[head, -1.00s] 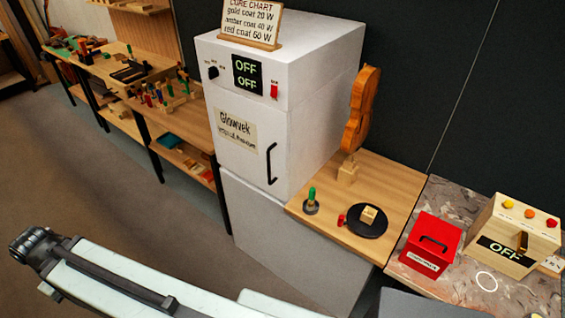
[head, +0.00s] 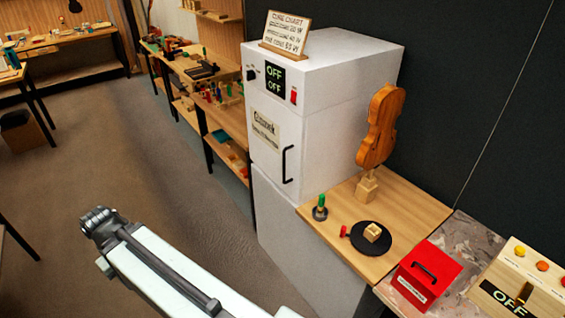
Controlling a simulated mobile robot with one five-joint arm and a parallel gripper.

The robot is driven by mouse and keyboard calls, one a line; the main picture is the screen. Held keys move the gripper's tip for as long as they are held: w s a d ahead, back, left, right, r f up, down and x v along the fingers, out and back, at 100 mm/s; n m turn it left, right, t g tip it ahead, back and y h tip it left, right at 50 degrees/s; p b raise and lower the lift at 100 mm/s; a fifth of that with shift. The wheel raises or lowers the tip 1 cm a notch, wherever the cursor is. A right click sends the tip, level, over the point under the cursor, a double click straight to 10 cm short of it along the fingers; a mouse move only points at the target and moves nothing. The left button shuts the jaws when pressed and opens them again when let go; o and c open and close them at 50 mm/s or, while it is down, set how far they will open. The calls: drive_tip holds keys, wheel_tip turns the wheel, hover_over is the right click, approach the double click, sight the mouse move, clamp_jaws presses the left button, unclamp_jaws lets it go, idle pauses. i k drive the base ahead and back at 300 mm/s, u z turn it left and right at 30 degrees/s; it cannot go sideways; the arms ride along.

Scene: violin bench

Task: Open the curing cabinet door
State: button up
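The curing cabinet (head: 335,110) is a tall white box on a grey-white base, right of centre in the head view. Its door (head: 270,150) faces left and looks shut, with a name label and a black vertical bar handle (head: 286,164) near its right edge. Above the door are a display reading OFF twice (head: 275,77), a black knob and a red switch (head: 293,96). My gripper (head: 97,222) is at the end of my arm at lower left, over the floor and well apart from the handle. Its fingers are too small and dark to tell whether open.
A wooden side table (head: 425,215) right of the cabinet bears a violin body (head: 382,128) on a stand, a black turntable and a green-topped tool. A red box (head: 427,275) sits further right. Benches with tools (head: 215,100) line the back left. The floor before the cabinet is clear.

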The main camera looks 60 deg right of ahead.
sight(277, 133)
drive_tip(key=u, duration=0.25)
drive_tip(key=i, duration=1)
